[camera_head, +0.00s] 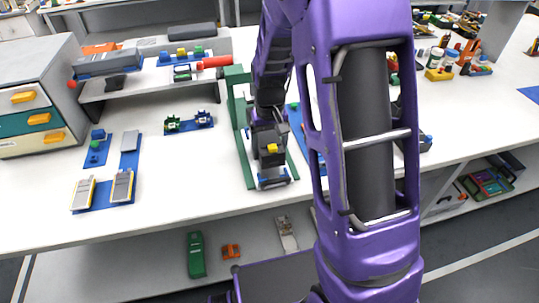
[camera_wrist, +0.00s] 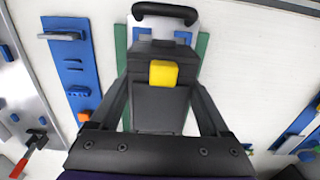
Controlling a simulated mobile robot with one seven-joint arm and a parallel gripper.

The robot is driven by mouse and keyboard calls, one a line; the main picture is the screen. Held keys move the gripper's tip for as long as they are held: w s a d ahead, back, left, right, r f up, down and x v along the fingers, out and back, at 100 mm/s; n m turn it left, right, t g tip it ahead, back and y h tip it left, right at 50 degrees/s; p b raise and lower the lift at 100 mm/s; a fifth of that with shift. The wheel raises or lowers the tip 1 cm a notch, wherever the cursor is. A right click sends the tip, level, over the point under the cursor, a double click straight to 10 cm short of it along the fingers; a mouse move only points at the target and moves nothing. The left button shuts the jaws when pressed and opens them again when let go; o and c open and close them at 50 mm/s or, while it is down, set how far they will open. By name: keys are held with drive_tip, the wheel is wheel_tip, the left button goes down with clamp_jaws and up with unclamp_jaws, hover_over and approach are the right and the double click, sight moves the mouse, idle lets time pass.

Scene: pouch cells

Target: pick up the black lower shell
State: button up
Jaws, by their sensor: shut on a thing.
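My gripper (camera_wrist: 160,62) points down over the white table in the middle of the wrist view. In the head view my gripper (camera_head: 268,150) is in front of the green frame, and the yellow block (camera_head: 272,148) shows there too. The fingers and the yellow block hide part of the shell. I cannot tell whether it touches what is below it.
A green frame (camera_head: 247,160) stands close around my gripper. A black handle (camera_wrist: 165,12) lies just beyond the fingertips. Blue boards with parts (camera_wrist: 72,65) lie to the left, and a grey drawer unit (camera_head: 45,75) stands at the far left. The table's front middle is clear.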

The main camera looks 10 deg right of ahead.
wheel_tip(320, 180, up, 24)
drive_tip(key=p, duration=0.2)
drive_tip(key=shift+p, duration=0.4)
